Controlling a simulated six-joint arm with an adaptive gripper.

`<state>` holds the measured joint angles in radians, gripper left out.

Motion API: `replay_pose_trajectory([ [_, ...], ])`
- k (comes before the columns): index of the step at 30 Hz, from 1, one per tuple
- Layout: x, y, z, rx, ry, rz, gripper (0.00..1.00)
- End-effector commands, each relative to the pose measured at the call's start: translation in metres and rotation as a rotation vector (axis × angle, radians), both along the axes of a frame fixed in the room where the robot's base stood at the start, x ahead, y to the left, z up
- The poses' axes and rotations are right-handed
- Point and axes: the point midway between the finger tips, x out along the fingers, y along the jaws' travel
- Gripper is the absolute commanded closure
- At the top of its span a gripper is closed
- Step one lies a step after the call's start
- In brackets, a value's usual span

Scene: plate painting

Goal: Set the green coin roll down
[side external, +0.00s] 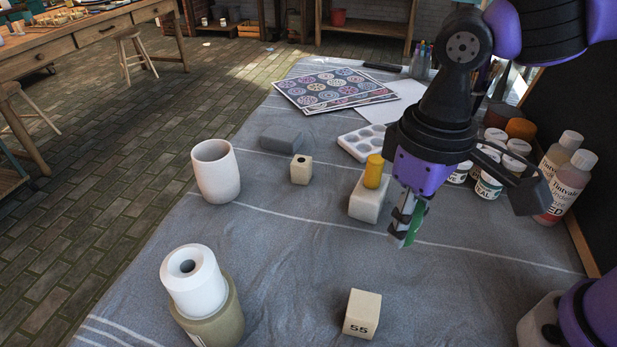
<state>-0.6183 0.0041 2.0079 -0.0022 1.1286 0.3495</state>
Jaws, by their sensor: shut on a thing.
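My gripper (405,222) points down over the grey cloth at the right of the middle. It is shut on the green coin roll (414,225), which shows as a green strip between and beside the fingers. The fingers cover part of the roll. The roll appears to be held above the cloth (300,245), but how far above I cannot tell. A white block (367,204) stands just left of the gripper, with a yellow cylinder (374,171) upright on top of it.
A white cup (215,171), a holed cream block (301,169) and a grey block (281,141) stand left. Paint jars (488,185) and bottles (567,180) crowd the right.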

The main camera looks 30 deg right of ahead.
Motion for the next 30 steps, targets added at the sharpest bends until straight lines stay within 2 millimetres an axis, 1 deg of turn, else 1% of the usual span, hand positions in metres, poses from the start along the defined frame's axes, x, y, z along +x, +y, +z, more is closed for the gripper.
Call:
replay_pose_trajectory([
  [1, -0.008, 0.008, -0.003, 0.000, 0.000, 0.023, 1.00],
  [3, -0.015, 0.014, -0.006, 0.000, 0.000, 0.036, 1.00],
  [5, -0.015, 0.014, -0.010, 0.000, 0.000, 0.041, 1.00],
  [8, -0.005, 0.005, -0.021, -0.002, 0.003, 0.037, 1.00],
  [15, 0.042, -0.036, -0.058, -0.001, 0.004, 0.035, 1.00],
  [18, 0.057, -0.048, -0.069, -0.001, 0.002, 0.039, 1.00],
  [21, 0.065, -0.055, -0.075, 0.001, 0.001, 0.042, 1.00],
  [24, 0.068, -0.057, -0.080, 0.001, 0.000, 0.045, 1.00],
  [30, 0.068, -0.058, -0.111, -0.001, 0.003, 0.045, 1.00],
])
